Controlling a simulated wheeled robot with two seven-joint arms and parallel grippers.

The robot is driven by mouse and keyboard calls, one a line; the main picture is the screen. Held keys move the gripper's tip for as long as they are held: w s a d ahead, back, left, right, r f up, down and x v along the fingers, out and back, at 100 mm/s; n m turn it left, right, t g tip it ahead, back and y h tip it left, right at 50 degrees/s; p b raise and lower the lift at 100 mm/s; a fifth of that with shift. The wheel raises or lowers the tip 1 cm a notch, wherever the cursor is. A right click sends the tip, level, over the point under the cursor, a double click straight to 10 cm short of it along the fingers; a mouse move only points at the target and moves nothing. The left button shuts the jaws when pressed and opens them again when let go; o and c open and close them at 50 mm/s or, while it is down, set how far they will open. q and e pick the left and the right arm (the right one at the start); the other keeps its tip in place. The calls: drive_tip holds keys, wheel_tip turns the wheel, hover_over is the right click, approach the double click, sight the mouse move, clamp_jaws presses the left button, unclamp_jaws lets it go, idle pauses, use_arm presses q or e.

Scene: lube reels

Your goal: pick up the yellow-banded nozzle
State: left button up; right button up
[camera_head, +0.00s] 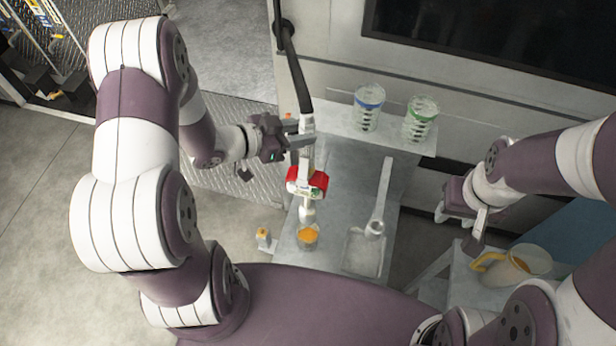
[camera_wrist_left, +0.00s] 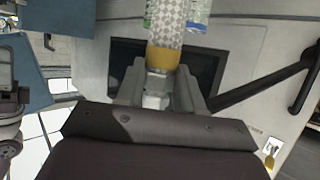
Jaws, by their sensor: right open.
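The yellow-banded nozzle shows in the left wrist view, with a yellow band (camera_wrist_left: 163,58) below a patterned grey-white grip and a pale metal fitting beneath. In the head view it hangs upright on a black hose (camera_head: 298,80); its white shaft (camera_head: 307,150) passes by my left gripper (camera_head: 300,135). The gripper's fingers (camera_wrist_left: 158,95) flank the fitting on both sides; whether they press on it I cannot tell. A red part (camera_head: 307,181) sits on the shaft lower down. My right gripper (camera_head: 462,222) is open and empty at the right, away from the nozzle.
A clear cup with orange contents (camera_head: 308,236) stands under the shaft. A blue-rimmed jar (camera_head: 368,107) and a green-rimmed jar (camera_head: 420,119) stand on the back shelf. A tray with a long handle (camera_head: 365,252) lies on the table. A yellow-handled jug (camera_head: 515,266) stands at right.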

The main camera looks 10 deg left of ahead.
use_arm(q)
drive_tip(key=c, duration=0.5)
drive_tip(key=shift+a, duration=0.15)
clamp_jaws()
drive_tip(key=shift+r, duration=0.1)
idle(0.3)
